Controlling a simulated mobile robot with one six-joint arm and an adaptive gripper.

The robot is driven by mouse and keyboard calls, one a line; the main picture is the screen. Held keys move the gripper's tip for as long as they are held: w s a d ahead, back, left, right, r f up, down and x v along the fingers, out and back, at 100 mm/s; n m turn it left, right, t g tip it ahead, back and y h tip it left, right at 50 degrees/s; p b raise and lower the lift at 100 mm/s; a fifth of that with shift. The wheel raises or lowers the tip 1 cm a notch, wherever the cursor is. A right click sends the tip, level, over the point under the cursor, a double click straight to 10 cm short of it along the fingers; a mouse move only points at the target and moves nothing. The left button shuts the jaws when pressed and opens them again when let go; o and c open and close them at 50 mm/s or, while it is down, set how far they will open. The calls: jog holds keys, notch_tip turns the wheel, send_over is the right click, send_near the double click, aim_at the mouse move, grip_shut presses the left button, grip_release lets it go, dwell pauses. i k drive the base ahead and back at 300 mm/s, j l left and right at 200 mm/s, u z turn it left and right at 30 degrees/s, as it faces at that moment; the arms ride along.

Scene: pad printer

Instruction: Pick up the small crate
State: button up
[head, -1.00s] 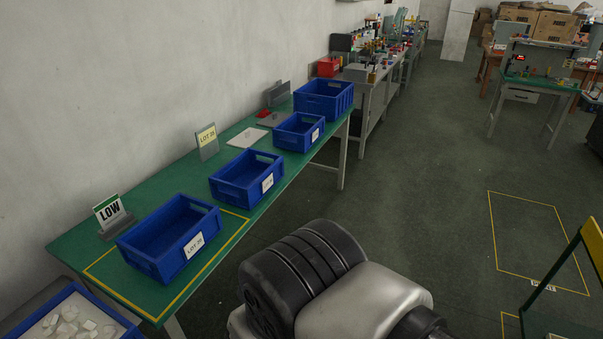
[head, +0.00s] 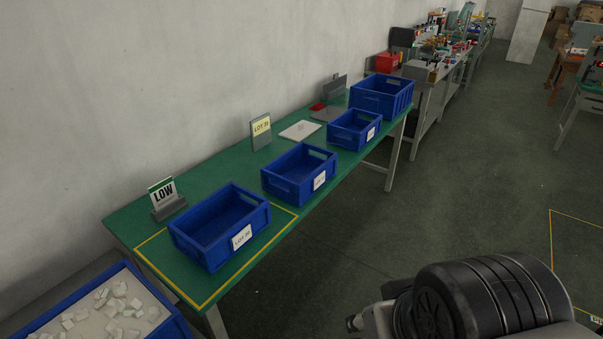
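Several blue crates stand in a row along the green table (head: 215,165). The smallest-looking one is the small crate (head: 346,138), third from the near end, with a white label on its side. It stands upright and looks empty. The second crate (head: 286,186) is in front of it, and a larger crate (head: 370,101) is behind it, near the table's far end. The nearest crate (head: 200,251) is inside a yellow outline and has a LOT label. My gripper is not in view; only part of my arm shows at the bottom right.
A white plate (head: 300,131) lies near the small crate. A blue bin (head: 176,327) of white pieces is at the lower left. The floor (head: 460,190) right of the table is clear.

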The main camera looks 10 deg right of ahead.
aim_at(210, 232)
jog(key=i+j+u, duration=0.2)
jog(key=i+j, duration=0.3)
jog(key=i+j+u, duration=0.15)
jog(key=i+j, duration=0.2)
jog(key=i, duration=0.35)
